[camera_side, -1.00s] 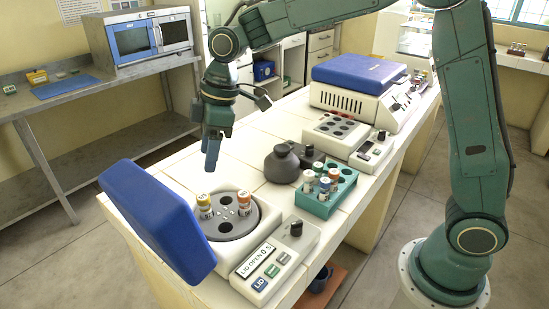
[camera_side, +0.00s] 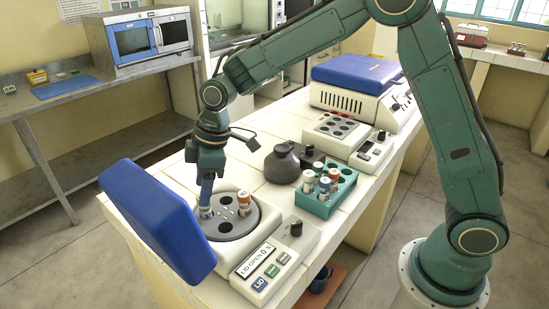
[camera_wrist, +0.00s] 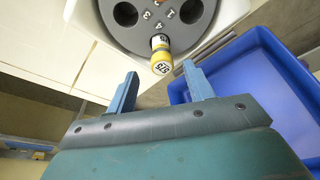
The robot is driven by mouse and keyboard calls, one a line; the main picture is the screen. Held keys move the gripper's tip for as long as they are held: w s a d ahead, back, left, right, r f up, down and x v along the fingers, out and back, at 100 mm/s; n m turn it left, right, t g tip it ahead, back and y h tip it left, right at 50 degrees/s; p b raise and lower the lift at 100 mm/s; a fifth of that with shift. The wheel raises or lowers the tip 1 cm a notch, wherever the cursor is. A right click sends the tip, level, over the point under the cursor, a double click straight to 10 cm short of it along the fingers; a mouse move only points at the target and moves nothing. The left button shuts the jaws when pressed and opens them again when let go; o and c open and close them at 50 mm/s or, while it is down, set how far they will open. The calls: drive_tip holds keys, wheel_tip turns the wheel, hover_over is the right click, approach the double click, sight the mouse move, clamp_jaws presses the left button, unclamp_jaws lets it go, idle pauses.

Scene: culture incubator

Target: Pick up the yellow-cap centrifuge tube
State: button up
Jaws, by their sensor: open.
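The yellow-cap tube (camera_wrist: 161,56) stands in a hole of the round grey rotor (camera_wrist: 180,37) of the open centrifuge. My gripper (camera_wrist: 162,80) is open in the wrist view, with one blue finger to each side of the tube's line and the cap just beyond the fingertips. In the side view my gripper (camera_side: 206,196) points down over the left part of the rotor (camera_side: 235,229) and mostly hides the yellow-cap tube. I cannot tell whether a finger touches it.
An orange-cap tube (camera_side: 244,202) stands in the same rotor, right of my gripper. The raised blue lid (camera_side: 155,220) is close on the left. A green rack (camera_side: 325,207) with several tubes and a dark grey bottle (camera_side: 281,165) stand to the right and behind.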

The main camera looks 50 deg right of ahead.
sight(206, 213)
drive_tip(key=shift+f, duration=0.15)
drive_tip(key=shift+x, duration=2.5)
drive_tip(key=shift+s+a, duration=0.1)
drive_tip(key=shift+s, duration=0.05)
drive_tip(key=c, duration=1.1)
